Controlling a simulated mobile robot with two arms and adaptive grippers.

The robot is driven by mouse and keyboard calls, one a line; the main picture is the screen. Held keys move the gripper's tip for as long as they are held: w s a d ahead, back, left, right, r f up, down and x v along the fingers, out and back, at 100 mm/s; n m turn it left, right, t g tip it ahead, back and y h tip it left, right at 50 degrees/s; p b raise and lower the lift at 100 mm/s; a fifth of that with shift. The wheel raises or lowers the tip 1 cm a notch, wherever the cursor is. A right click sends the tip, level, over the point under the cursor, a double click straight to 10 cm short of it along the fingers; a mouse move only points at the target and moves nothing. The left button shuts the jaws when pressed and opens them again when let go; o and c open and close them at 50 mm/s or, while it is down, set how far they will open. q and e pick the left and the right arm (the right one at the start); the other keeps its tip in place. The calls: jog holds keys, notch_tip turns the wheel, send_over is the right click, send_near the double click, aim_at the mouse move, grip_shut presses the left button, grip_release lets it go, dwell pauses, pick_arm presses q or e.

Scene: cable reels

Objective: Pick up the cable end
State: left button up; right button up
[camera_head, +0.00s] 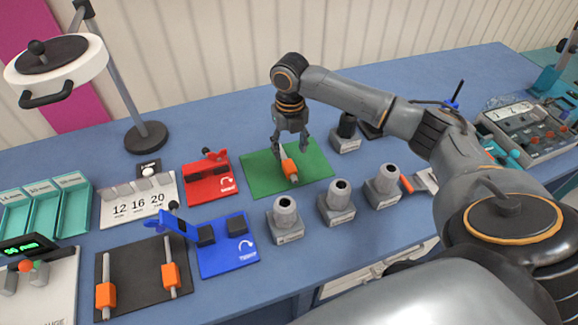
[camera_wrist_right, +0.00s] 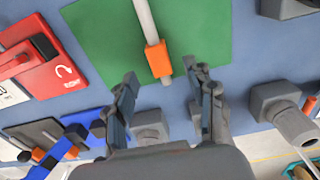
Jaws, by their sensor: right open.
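The cable end is a light grey rod with an orange block (camera_head: 289,170), lying on the green mat (camera_head: 318,172) in the head view. It also shows in the right wrist view, the orange block (camera_wrist_right: 158,60) near the top centre and the grey rod running up out of the picture. My right gripper (camera_head: 291,152) is above the mat, its fingers pointing down around the cable end's position. In the right wrist view my right gripper (camera_wrist_right: 160,88) is open and empty, with the orange block beyond the fingertips, between their lines. My left gripper is not in view.
A red fixture (camera_head: 208,182) stands left of the mat and a blue fixture (camera_head: 228,247) nearer. Several grey connector blocks (camera_head: 337,203) stand in front of the mat. A black tray (camera_head: 140,285) holds two more orange-ended rods. A lamp (camera_head: 146,137) stands at the back left.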

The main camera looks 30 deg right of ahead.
aim_at(289, 164)
jog(key=f+p, duration=0.1)
jog(key=f, duration=0.1)
jog(key=f+p, duration=0.1)
jog(key=f, duration=0.1)
jog(key=shift+s+a, duration=0.15)
jog(key=shift+a, duration=0.05)
jog(key=shift+f, duration=0.7)
grip_shut()
